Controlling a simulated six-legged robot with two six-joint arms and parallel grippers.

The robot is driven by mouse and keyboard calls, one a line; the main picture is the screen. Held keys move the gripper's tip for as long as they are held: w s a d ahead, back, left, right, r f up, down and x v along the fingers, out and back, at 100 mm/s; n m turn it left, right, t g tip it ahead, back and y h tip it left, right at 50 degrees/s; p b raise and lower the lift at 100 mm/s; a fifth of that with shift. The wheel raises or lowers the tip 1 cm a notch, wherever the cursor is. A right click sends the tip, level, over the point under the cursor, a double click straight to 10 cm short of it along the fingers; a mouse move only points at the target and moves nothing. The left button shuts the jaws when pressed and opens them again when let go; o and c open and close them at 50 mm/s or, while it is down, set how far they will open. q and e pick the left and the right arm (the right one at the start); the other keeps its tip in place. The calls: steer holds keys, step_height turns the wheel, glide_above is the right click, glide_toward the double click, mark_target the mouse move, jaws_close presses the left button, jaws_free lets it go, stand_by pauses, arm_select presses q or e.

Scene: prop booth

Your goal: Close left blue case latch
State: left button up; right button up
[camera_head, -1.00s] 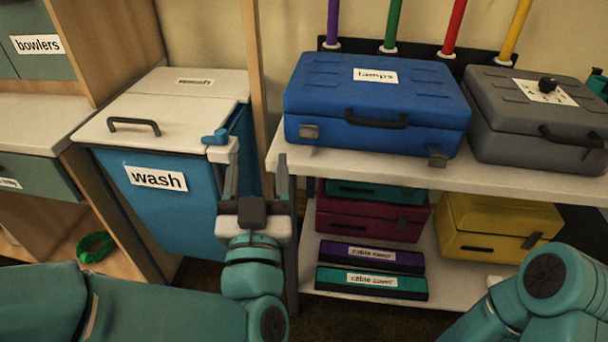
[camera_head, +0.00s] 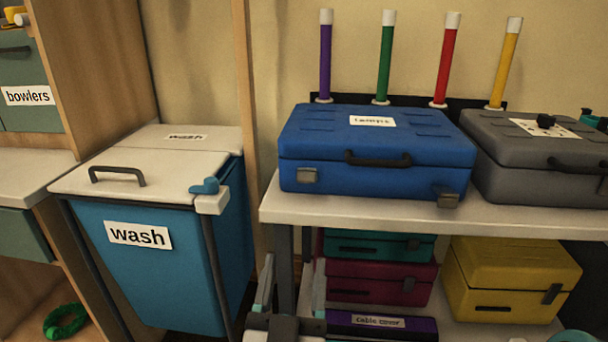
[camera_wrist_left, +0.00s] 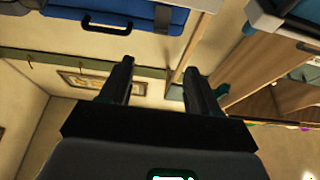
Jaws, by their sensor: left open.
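The blue case (camera_head: 375,165), labelled "lamps", lies with its lid down on the shelf top. Its left latch (camera_head: 306,175) is a grey block at the front seam; its exact angle is hard to tell. The right latch (camera_head: 446,198) sits lower, near the case's bottom edge. My left gripper (camera_head: 291,275) is open and empty, below the shelf's front edge and apart from the case. In the left wrist view, its fingers (camera_wrist_left: 157,75) are open, with the blue case (camera_wrist_left: 60,12) at the top edge beyond them. My right gripper is out of view.
The shelf top (camera_head: 350,209) has a bare strip before the blue case. A grey case (camera_head: 530,160) stands close on the right. A blue wash bin (camera_head: 150,265) stands left. Yellow (camera_head: 515,275) and maroon (camera_head: 380,282) cases fill the lower shelf.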

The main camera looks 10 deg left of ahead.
mark_target(306, 182)
arm_select(q)
steer(key=p+x, duration=0.5)
steer(key=x, duration=0.9)
steer(key=shift+w+a, duration=0.1)
steer(key=shift+w, duration=0.2)
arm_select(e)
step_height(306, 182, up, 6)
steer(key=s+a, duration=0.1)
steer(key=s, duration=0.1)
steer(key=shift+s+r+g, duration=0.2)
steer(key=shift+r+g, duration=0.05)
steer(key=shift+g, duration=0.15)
arm_select(q)
steer(key=shift+c, duration=0.3)
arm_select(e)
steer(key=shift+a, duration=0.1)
arm_select(q)
steer(key=shift+p, duration=0.3)
steer(key=c, duration=1)
